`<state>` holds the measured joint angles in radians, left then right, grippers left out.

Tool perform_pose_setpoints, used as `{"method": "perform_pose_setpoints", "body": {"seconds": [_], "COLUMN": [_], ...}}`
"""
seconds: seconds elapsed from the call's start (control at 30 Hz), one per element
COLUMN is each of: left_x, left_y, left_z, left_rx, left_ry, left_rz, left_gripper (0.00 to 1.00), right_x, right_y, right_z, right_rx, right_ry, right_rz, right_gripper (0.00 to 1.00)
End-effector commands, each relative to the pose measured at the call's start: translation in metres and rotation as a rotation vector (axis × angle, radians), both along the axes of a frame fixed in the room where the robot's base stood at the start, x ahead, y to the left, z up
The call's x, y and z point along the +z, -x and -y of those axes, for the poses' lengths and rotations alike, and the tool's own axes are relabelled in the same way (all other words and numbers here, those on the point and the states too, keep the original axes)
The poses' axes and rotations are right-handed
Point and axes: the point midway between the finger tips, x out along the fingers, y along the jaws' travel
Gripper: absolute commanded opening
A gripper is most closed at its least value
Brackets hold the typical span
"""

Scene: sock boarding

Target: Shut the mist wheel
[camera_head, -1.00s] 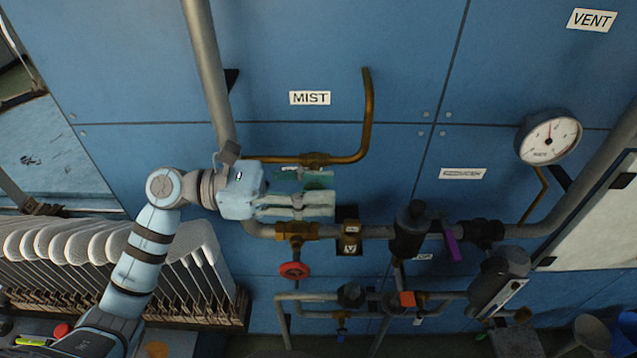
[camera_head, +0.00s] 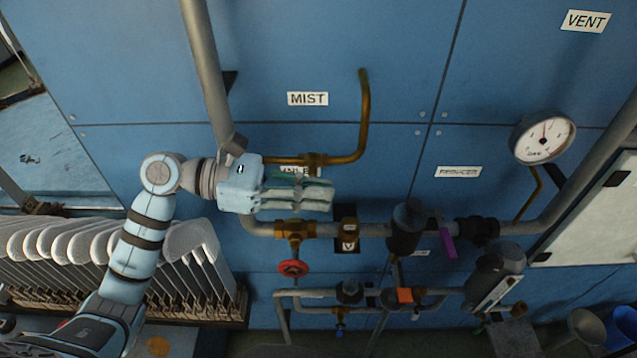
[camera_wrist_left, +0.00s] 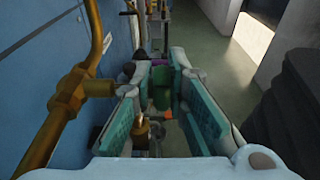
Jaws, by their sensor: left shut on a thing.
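The brass mist valve (camera_head: 314,160) sits on a brass pipe below the MIST label (camera_head: 308,99). My left gripper (camera_head: 325,194) reaches in from the left, just below the valve. Its two fingers are shut on a green part that I take for the mist wheel. In the left wrist view, this green wheel (camera_wrist_left: 162,80) shows between the teal finger pads, and the brass valve body (camera_wrist_left: 75,88) with its stem is at the left. In the head view the fingers hide most of the wheel. My right gripper is not in view.
A red wheel (camera_head: 293,268) hangs below on a brass valve. A grey pipe (camera_head: 206,75) runs down close to my left wrist. A purple lever (camera_head: 447,240) and a gauge (camera_head: 543,138) are to the right. White sock boards (camera_head: 110,245) stand at lower left.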

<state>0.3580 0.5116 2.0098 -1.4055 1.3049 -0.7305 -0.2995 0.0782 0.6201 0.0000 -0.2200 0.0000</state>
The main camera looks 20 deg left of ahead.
Motion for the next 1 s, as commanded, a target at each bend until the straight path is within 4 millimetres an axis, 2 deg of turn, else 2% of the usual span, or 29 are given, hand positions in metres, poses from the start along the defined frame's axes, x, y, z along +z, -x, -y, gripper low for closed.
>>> {"method": "perform_pose_setpoints", "body": {"seconds": [0.03, 0.2, 0.5, 1.0], "left_x": [0.005, 0.006, 0.004, 0.002], "left_y": [-0.001, -0.001, -0.002, -0.002], "left_z": [0.0, 0.001, 0.002, 0.003], "left_rx": [0.001, 0.001, 0.003, 0.004], "left_ry": [-0.03, -0.155, -0.341, -0.436], "left_rz": [-0.004, -0.035, -0.083, -0.107], "left_gripper": [0.0, 0.0, 0.0, 0.0], "right_x": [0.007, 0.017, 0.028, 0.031], "right_y": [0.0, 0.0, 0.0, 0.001], "right_z": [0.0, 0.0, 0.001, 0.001], "right_rx": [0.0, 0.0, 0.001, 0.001], "right_ry": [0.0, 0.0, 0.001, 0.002], "right_rz": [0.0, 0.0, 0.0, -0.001], "right_gripper": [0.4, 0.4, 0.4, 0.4]}}
